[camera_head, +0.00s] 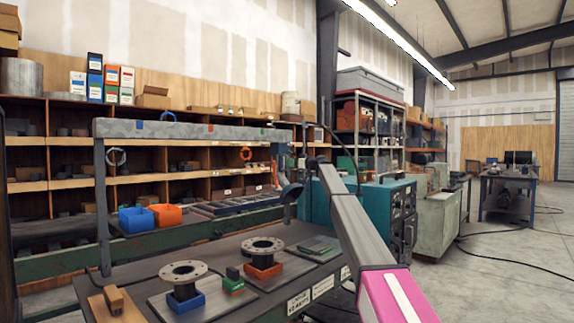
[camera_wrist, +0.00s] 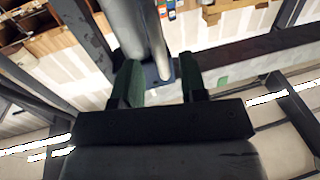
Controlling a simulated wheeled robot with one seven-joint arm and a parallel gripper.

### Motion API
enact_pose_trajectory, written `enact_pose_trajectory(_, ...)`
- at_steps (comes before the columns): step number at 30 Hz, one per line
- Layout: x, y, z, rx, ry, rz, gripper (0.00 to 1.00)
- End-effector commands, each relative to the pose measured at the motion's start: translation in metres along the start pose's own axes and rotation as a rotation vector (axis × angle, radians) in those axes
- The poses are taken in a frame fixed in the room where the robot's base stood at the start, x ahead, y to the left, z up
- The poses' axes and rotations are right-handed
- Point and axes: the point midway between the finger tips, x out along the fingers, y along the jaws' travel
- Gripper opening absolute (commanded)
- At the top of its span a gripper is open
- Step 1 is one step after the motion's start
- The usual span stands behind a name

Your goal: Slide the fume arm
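The fume arm hangs from the right end of a grey overhead rail (camera_head: 185,130), its blue-grey hood (camera_head: 291,193) above the bench's far right side. The rail carries blue, red and green marks. My gripper (camera_head: 300,164) is beside the hanging part, small and partly hidden by my own arm. In the wrist view, my gripper (camera_wrist: 160,82) has two green fingers standing apart. A pale grey tube (camera_wrist: 135,25) and a dark blue piece (camera_wrist: 160,74) show between or just beyond the fingers, nearer the left one. I cannot tell whether they touch.
The bench holds two round flanges (camera_head: 184,271) (camera_head: 262,246) on blue and orange supports, a small green block (camera_head: 233,279) and a wooden block (camera_head: 114,299). Blue and orange bins (camera_head: 136,220) (camera_head: 165,216) stand behind. A teal cabinet (camera_head: 388,215) is at right; open floor lies further right.

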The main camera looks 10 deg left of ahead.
Motion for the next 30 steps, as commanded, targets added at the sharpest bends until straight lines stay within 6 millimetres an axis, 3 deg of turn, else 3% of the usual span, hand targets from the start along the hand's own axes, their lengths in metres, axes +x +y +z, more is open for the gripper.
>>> enact_pose_trajectory(1,0.012,0.001,0.000,0.000,0.000,-0.001,0.39)
enact_pose_trajectory(6,0.031,0.001,0.000,0.000,-0.001,-0.001,0.39)
enact_pose_trajectory(16,0.036,0.000,0.000,0.000,0.000,0.000,0.39)
enact_pose_trajectory(17,0.036,0.000,0.000,0.000,0.000,0.000,0.32)
enact_pose_trajectory(20,0.036,0.000,0.000,0.000,0.000,0.000,0.00)
enact_pose_trajectory(30,0.038,-0.012,0.000,0.000,0.000,-0.002,0.00)
